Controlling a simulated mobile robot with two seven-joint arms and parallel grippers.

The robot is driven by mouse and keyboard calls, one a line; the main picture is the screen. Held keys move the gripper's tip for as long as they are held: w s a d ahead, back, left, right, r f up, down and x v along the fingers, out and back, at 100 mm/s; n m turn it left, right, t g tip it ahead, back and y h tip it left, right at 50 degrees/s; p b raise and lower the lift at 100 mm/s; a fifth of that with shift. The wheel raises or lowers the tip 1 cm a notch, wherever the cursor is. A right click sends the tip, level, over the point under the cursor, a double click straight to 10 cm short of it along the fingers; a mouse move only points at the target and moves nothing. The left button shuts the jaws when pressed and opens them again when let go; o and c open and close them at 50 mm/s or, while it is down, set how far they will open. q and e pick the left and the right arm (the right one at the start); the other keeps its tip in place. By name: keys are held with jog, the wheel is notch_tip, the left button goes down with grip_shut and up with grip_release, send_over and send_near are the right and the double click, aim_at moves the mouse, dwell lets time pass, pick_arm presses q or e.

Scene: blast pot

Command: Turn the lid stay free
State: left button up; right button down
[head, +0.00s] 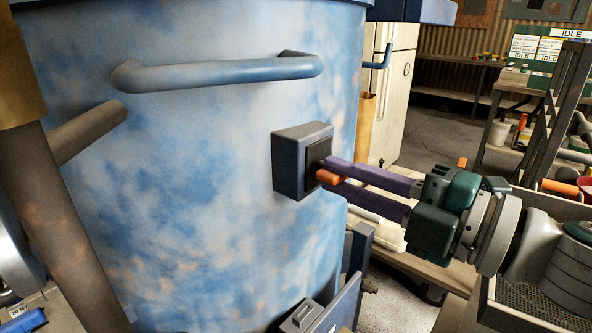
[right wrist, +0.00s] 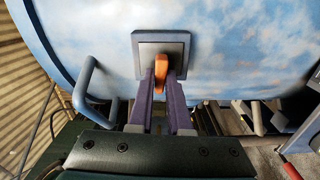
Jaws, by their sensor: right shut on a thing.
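The blast pot (head: 190,180) is a large drum with worn, mottled blue paint, filling the left and middle of the head view. A dark blue square housing (head: 290,160) juts from its side. An orange lever (head: 331,179), which I take for the lid stay, sticks out of the housing. It also shows in the right wrist view (right wrist: 160,72). My right gripper (head: 328,172) comes in from the right, its purple fingers shut on the orange lever, one on each side of it. The fingertips are close to the housing face. My left gripper is not in view.
A blue bar handle (head: 220,73) runs across the drum above the housing. A brown pipe (head: 65,220) stands at the left. A mesh-floored tray (head: 520,300) lies under my right arm.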

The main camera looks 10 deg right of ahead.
jog(key=shift+f+n, duration=0.1)
jog(key=shift+n, duration=0.5)
jog(key=c, duration=0.8)
grip_release()
jog(key=shift+c, duration=0.2)
jog(key=b+v, duration=0.1)
jog(key=v, duration=0.9)
jog(key=shift+b, duration=0.4)
jog(key=shift+w, duration=0.1)
